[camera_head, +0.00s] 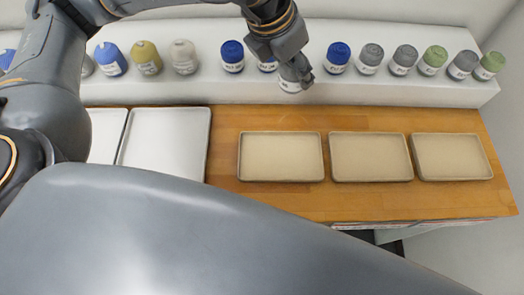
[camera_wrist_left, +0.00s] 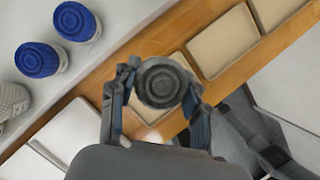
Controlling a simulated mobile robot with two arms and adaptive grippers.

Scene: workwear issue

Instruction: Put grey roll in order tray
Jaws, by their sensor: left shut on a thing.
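My left gripper (camera_head: 298,76) reaches over the front of the white shelf and is shut on a grey roll (camera_head: 290,86) with a white label. In the left wrist view the fingers (camera_wrist_left: 155,95) clasp the roll's sides, and its round ringed grey top (camera_wrist_left: 160,82) faces the camera. The roll is held upright or nearly so. On the wooden counter stand three empty beige trays: a left one (camera_head: 280,157), a middle one (camera_head: 370,157) and a right one (camera_head: 452,157). I cannot read which is the order tray. My right gripper is not in view.
The white shelf (camera_head: 420,92) behind the counter carries a row of rolls: blue (camera_head: 232,56), grey (camera_head: 371,58), green (camera_head: 432,60), olive (camera_head: 147,57). Two white trays (camera_head: 165,142) stand at the left. Bare wood (camera_head: 222,150) separates them from the beige trays.

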